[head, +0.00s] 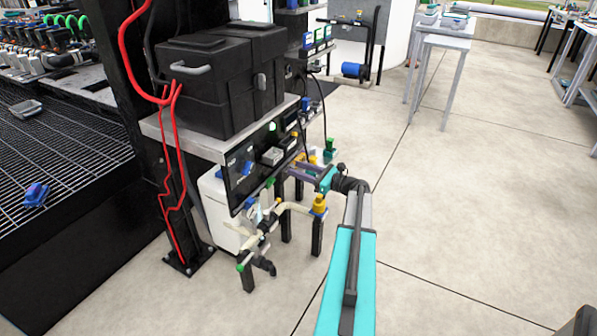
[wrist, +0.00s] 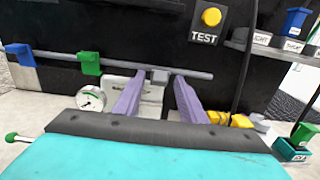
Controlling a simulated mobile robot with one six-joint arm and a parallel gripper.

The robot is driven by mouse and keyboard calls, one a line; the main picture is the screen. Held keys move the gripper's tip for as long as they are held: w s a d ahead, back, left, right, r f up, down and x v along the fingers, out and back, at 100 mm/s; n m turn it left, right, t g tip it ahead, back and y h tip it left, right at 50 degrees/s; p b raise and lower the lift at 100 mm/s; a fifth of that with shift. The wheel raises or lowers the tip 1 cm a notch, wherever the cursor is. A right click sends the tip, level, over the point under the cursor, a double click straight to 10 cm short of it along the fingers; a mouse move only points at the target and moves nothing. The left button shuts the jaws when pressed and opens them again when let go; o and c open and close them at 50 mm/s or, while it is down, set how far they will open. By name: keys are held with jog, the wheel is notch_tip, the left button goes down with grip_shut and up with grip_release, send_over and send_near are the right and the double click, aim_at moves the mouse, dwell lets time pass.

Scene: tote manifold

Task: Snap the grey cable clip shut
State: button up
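Whether the fingertips reach the pipe is unclear. In the head view my gripper (head: 303,170) is in front of the black panel, low beside the bench; the grey clip cannot be made out there.
A green clip (wrist: 88,63) and a blue clip (wrist: 20,54) hang on the pipe to the left. A gauge (wrist: 90,98), yellow fittings (wrist: 237,120) and a yellow TEST button (wrist: 211,17) are close by. Open floor (head: 460,210) lies to the right.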

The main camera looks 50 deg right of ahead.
jog(key=c, duration=0.9)
jog(key=shift+a, duration=0.4)
grip_shut()
jog(key=shift+d, duration=0.3)
jog(key=shift+r+g+p, duration=0.3)
jog(key=shift+p, duration=0.6)
jog(key=r+g+p, duration=0.1)
jog(key=p, duration=0.3)
jog(key=w+g+h+p, duration=0.1)
jog(key=g+p, duration=0.1)
jog(key=p, duration=0.3)
jog(key=r+g+p, duration=0.1)
jog(key=g+p, duration=0.1)
jog(key=p, duration=0.2)
jog(key=shift+w+a+r, duration=0.1)
jog(key=shift+w+r, duration=0.05)
jog(key=shift+r, duration=0.2)
jog(key=shift+w+f+g+h+p, duration=0.1)
jog(key=shift+g+h+p, duration=0.2)
jog(key=shift+p, duration=0.55)
